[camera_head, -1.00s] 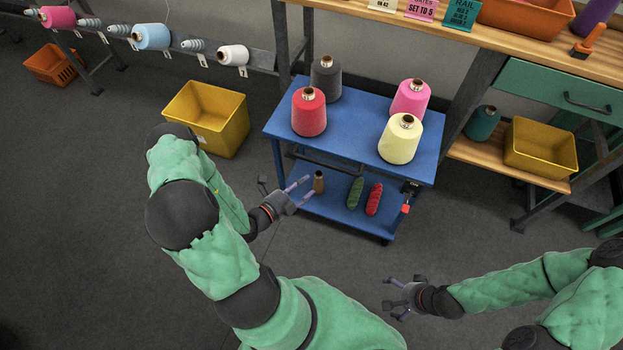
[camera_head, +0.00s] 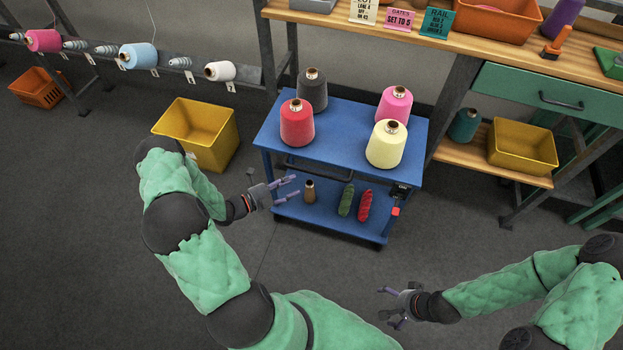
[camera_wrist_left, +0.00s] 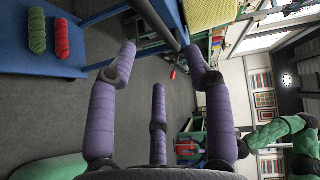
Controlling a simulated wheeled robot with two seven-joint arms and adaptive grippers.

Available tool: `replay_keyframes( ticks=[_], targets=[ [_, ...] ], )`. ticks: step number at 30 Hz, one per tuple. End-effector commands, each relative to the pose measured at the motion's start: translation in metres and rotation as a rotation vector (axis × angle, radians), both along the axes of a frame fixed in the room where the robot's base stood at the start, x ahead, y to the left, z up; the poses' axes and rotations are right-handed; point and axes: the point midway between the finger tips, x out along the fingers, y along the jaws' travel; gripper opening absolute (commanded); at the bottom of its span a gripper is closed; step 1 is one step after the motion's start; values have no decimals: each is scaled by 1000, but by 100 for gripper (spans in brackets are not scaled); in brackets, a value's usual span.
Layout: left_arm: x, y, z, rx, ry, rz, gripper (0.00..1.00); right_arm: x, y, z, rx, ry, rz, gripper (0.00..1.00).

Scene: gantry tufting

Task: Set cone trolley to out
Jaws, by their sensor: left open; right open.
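The cone trolley (camera_head: 340,165) is a blue two-shelf cart in front of the workbench. Its top holds a red cone (camera_head: 297,124), a dark grey cone (camera_head: 312,92), a pink cone (camera_head: 393,106) and a pale yellow cone (camera_head: 386,145). Its lower shelf holds a brown cone (camera_head: 309,191), a green skein (camera_head: 346,200) and a red skein (camera_head: 365,205). My left gripper (camera_head: 287,188) is open at the trolley's near left side, empty. In the left wrist view its fingers (camera_wrist_left: 158,80) are spread beside a dark bar of the trolley (camera_wrist_left: 160,26). My right gripper (camera_head: 387,305) is open and empty, over the floor.
A yellow bin (camera_head: 200,158) stands on the floor left of the trolley. A creel rail (camera_head: 140,62) with cones runs along the back left. The workbench (camera_head: 420,30) is behind, with another yellow bin (camera_head: 522,148) on its lower shelf. Floor in front is clear.

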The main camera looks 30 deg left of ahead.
Motion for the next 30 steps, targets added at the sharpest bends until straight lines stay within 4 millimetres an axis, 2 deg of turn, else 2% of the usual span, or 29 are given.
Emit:
replay_keyframes(
  ticks=[3,8,21,30],
  targets=[
    [11,8,-2,0,9,-62,51,0,0,3,0,0,0,100],
    [19,7,-5,0,16,-85,51,0,0,1,0,0,0,100],
    [78,-31,-16,-1,15,-85,51,0,0,-22,0,0,0,100],
    [102,-46,-19,0,15,-81,51,0,0,-30,0,0,0,100]
  ],
)
